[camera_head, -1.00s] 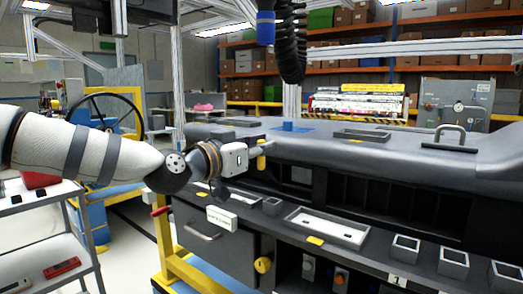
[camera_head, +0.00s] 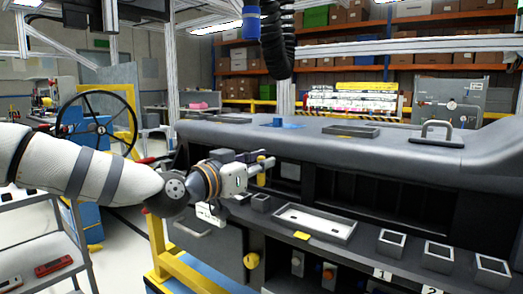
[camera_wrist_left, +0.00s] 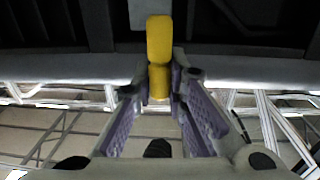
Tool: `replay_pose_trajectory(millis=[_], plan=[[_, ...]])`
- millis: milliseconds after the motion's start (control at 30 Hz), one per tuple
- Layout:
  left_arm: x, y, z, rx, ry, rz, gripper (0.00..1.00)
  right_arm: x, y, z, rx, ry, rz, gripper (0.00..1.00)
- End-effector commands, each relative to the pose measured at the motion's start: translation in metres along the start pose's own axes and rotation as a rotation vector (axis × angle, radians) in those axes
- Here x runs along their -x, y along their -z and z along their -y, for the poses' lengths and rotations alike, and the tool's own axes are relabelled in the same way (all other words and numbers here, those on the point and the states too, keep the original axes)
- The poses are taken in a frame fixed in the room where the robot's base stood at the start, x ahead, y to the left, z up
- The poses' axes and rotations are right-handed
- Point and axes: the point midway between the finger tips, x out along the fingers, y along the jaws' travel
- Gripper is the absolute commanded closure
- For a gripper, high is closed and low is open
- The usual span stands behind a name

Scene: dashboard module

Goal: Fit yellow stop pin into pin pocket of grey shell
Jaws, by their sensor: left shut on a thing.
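My left gripper (camera_head: 266,163) is shut on the yellow stop pin (camera_head: 261,174) in front of the dashboard module. The pin hangs roughly upright from the fingers. In the left wrist view the yellow pin (camera_wrist_left: 159,45) sits between the fingertips (camera_wrist_left: 160,82), its thick end beyond them. The long grey shell (camera_head: 385,152) forms the top of the module, behind and above the gripper. I cannot tell which opening is the pin pocket. The pin shows no clear contact with the module. My right gripper is not in view.
Below and right of the gripper, a front ledge carries a grey tray with a white floor (camera_head: 350,237) and several small square boxes (camera_head: 390,243). A metal handle (camera_head: 436,131) stands on the shell. A shelf cart (camera_head: 40,240) is at the left.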

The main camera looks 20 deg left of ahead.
Motion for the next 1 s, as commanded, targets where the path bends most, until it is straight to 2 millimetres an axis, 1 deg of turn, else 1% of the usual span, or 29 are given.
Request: replay_pose_trajectory(millis=[33, 200, 733, 1000], plan=[[-0.0006, -0.0072, 0.0002, 0.001, -0.001, 0.004, 1.00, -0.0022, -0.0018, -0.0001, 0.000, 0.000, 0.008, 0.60], [-0.0001, -0.0133, 0.0001, 0.000, 0.000, -0.001, 1.00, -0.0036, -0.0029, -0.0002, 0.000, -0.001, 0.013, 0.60], [0.0003, -0.0130, -0.0002, -0.001, 0.000, -0.002, 1.00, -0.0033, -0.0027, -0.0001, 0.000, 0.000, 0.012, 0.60], [0.0005, -0.0123, -0.0004, -0.002, -0.001, -0.003, 1.00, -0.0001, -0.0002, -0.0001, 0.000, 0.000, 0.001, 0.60]])
